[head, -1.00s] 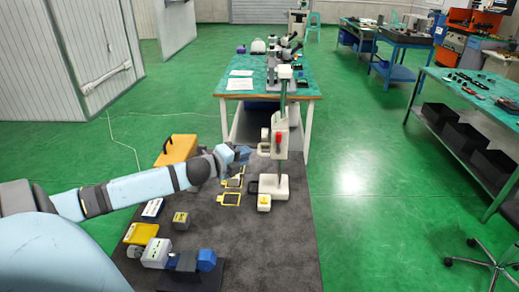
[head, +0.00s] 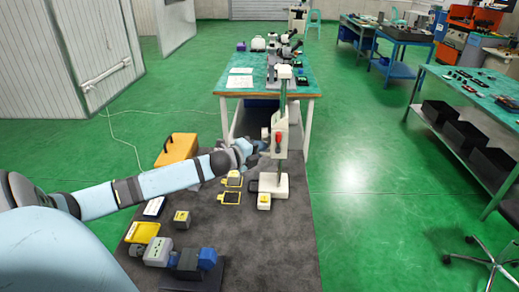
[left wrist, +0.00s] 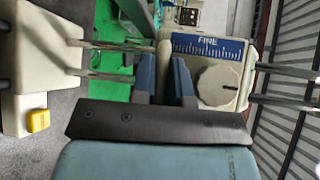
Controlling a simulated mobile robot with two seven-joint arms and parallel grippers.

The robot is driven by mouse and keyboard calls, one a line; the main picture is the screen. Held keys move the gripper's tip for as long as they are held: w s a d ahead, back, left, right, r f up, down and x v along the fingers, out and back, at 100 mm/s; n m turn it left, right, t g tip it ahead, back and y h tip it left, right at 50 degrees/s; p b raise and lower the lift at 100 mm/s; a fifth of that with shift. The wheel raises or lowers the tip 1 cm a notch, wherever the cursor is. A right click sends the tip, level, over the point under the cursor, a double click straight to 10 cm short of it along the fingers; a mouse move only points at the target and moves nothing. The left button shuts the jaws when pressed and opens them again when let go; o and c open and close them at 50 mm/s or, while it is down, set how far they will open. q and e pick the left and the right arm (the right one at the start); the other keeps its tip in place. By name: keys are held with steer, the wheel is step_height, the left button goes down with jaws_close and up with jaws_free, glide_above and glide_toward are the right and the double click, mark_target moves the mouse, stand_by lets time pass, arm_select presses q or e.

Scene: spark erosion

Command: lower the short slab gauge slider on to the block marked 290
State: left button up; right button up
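The gauge stand has a pale slider (head: 282,136) with a red lever, high on its green column in the head view. In the left wrist view the slider (left wrist: 210,60) shows a blue FINE scale and a round knob. My left gripper (head: 256,147) is at the slider's left side. Its fingers (left wrist: 163,80) lie close on either side of a pale upright bar on the slider, with no clear gap. A white block with a yellow top (head: 264,201) stands beside the white base (head: 274,186). A grey block with a yellow top (head: 182,217) stands farther left. I cannot read any block's number.
Yellow-framed plates (head: 230,198) lie left of the base on the dark mat (head: 265,250). An orange case (head: 177,149), a yellow tray (head: 142,232) and a blue-ended device (head: 185,259) are also there. A green-topped table (head: 300,86) stands behind. The mat's front right is clear.

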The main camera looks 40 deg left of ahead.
arm_select(q)
jaws_close()
step_height(320, 180, down, 8)
steer(key=b, duration=0.4)
steer(key=shift+r, duration=0.15)
steer(key=shift+s, duration=0.1)
steer(key=shift+o, duration=1.3)
jaws_free()
